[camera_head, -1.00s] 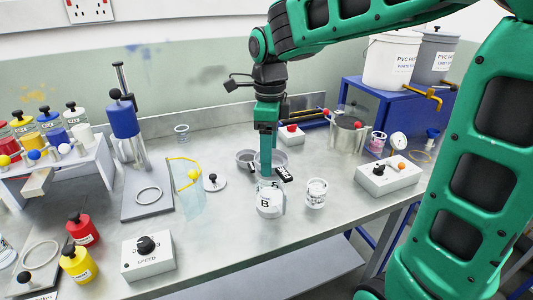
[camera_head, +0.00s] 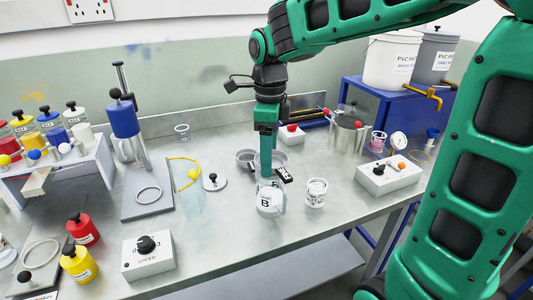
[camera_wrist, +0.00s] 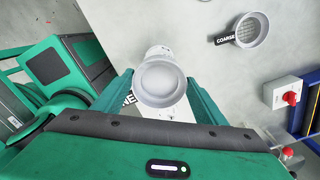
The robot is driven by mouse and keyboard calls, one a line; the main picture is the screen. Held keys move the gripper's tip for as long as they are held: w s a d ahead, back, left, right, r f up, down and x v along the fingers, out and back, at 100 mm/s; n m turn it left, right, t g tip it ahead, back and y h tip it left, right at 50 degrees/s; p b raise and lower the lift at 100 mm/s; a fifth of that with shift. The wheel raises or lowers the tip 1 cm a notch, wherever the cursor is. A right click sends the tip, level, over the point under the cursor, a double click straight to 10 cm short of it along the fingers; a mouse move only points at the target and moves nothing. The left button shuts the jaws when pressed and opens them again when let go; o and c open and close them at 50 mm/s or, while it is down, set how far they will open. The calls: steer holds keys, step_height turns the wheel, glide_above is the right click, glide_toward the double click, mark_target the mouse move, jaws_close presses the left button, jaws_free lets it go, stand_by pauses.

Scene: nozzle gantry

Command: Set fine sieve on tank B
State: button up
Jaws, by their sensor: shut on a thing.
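My gripper (camera_head: 267,176) is shut on the fine sieve (camera_wrist: 162,82), a small pale round cup between the two fingers in the wrist view. Its dark label is partly hidden by a finger. In the head view the gripper is low, directly over tank B (camera_head: 269,206), a small white vessel marked B. The fingers hide much of the sieve there, and I cannot tell whether it touches the tank's rim. The coarse sieve (camera_wrist: 251,30), a grey cup with a mesh and a "COARSE" tag, lies apart; it also shows in the head view (camera_head: 245,157).
A white labelled cup (camera_head: 315,194) stands close right of tank B. A knob-topped disc (camera_head: 214,182) and a clear yellow-rimmed sheet (camera_head: 190,200) stand to the left. A control box (camera_head: 389,179) is at the right. The front bench around tank B is clear.

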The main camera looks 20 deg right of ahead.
steer(key=shift+f, duration=0.4)
steer(key=o, duration=0.8)
steer(key=shift+c, duration=0.2)
steer(key=shift+r, duration=0.1)
step_height(320, 180, up, 11)
stand_by(0.7)
stand_by(0.3)
